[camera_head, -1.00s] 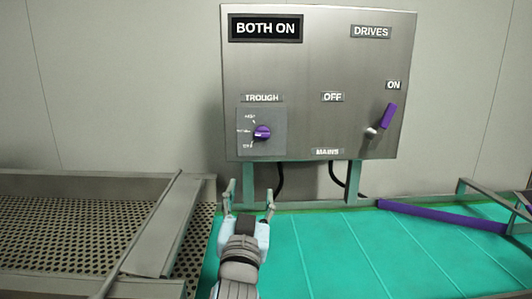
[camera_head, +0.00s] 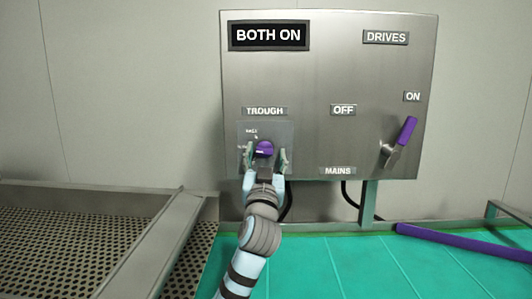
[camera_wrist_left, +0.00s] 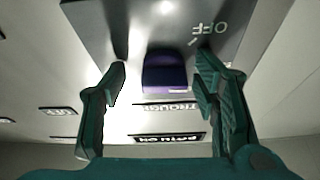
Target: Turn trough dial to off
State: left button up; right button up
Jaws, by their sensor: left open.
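The trough dial is a purple knob (camera_head: 264,148) on a square grey plate (camera_head: 283,131) under the TROUGH label (camera_head: 265,111) of the control panel. My left gripper (camera_head: 265,160) is at the dial, open, with one finger on each side of the knob. In the left wrist view the knob (camera_wrist_left: 166,72) sits between the two spread fingers (camera_wrist_left: 160,88), with gaps on both sides. An upside-down OFF mark (camera_wrist_left: 209,28) shows on the plate beyond the knob. The head view hides the lower part of the plate behind the gripper. The display (camera_head: 268,36) reads BOTH ON. My right gripper is not seen.
A purple mains lever (camera_head: 404,135) sits at the panel's right, near the ON label (camera_head: 412,97). A green slatted conveyor (camera_head: 350,262) lies below the panel. A perforated metal tray (camera_head: 70,240) is at the left, and a purple bar (camera_head: 465,243) at the right.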

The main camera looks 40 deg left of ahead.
pick_arm(q)
jog(key=shift+s+r, duration=0.3)
jog(key=shift+s, duration=0.1)
jog(key=shift+c, duration=1.2)
jog(key=shift+w, duration=0.1)
jog(key=c, duration=0.9)
jog(key=shift+f+n+y+b, duration=0.2)
jog(key=shift+n+y+b, duration=0.2)
jog(key=shift+n+b, duration=0.4)
jog(key=n+g+y+b, duration=0.1)
jog(key=n+b, duration=0.2)
jog(key=n+g+y+b, duration=0.1)
jog(key=n+g+b, duration=0.1)
jog(key=n+b, duration=0.1)
jog(key=shift+w+d+f+b, duration=0.1)
jog(key=shift+d+b, duration=0.1)
jog(key=shift+b, duration=0.1)
jog(key=n+g+y+b, duration=0.1)
jog(key=n, duration=0.2)
jog(key=shift+n+g+b, duration=0.3)
jog(key=shift+b, duration=0.05)
jog(key=shift+r+n+g+b, duration=0.3)
jog(key=shift+n+g+b, duration=0.15)
jog(key=shift+n, duration=0.95)
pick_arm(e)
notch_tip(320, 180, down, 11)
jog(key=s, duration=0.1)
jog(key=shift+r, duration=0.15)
pick_arm(q)
jog(key=shift+g, duration=0.25)
